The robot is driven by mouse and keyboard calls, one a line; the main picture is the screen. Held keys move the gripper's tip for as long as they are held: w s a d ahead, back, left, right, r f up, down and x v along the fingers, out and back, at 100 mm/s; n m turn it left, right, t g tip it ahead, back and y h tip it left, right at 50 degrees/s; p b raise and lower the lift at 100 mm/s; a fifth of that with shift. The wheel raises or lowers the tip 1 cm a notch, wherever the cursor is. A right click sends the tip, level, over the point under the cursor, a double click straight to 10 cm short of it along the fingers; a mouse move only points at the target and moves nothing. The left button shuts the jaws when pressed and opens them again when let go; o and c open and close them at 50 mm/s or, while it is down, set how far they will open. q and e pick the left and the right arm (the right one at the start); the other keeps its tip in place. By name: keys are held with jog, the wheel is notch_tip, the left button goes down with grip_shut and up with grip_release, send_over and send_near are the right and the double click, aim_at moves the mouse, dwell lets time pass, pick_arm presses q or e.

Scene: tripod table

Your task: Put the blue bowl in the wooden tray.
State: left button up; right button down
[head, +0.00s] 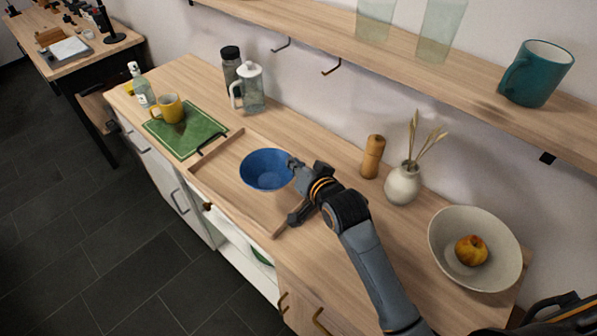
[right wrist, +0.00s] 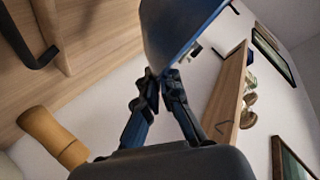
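The blue bowl (head: 265,170) is over the right part of the wooden tray (head: 233,205), upright in the head view; I cannot tell whether its base touches the tray floor. My right gripper (head: 295,164) is at the bowl's right rim. In the right wrist view the bowl (right wrist: 180,25) shows at the top, and the fingertips (right wrist: 162,74) close together on its rim. The tray has a dark handle (head: 212,143) at its far left end.
A green board (head: 190,137) with a yellow mug (head: 169,109) lies left of the tray. A glass jug (head: 250,90) stands behind. A wooden mill (head: 372,156), a white vase (head: 403,184) and a pale bowl (head: 500,250) with an apple (head: 471,250) stand right. A shelf (head: 400,45) overhangs behind.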

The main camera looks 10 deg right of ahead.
jog(key=w+f, duration=0.1)
jog(key=d+f, duration=0.1)
jog(key=w+f, duration=0.1)
jog(key=shift+w+d+f, duration=0.25)
jog(key=shift+w+f, duration=0.1)
jog(key=shift+f, duration=0.05)
notch_tip(320, 180, down, 4)
jog(key=shift+w+d+r+p, duration=0.15)
jog(key=shift+r+p, duration=0.1)
jog(key=shift+p, duration=0.3)
pick_arm(q)
jog(key=shift+s+d+r, duration=0.2)
jog(key=shift+d+r, duration=0.1)
jog(key=shift+r, duration=0.25)
pick_arm(e)
jog(key=c, duration=2)
grip_release()
jog(key=shift+f, duration=0.2)
jog(key=o, duration=0.5)
pick_arm(q)
jog(key=shift+a, duration=0.1)
pick_arm(e)
jog(key=shift+r, duration=0.1)
pick_arm(q)
jog(key=shift+f+b, duration=0.45)
jog(key=shift+b, duration=0.05)
pick_arm(e)
jog(key=v, duration=1.2)
jog(key=shift+r, duration=0.1)
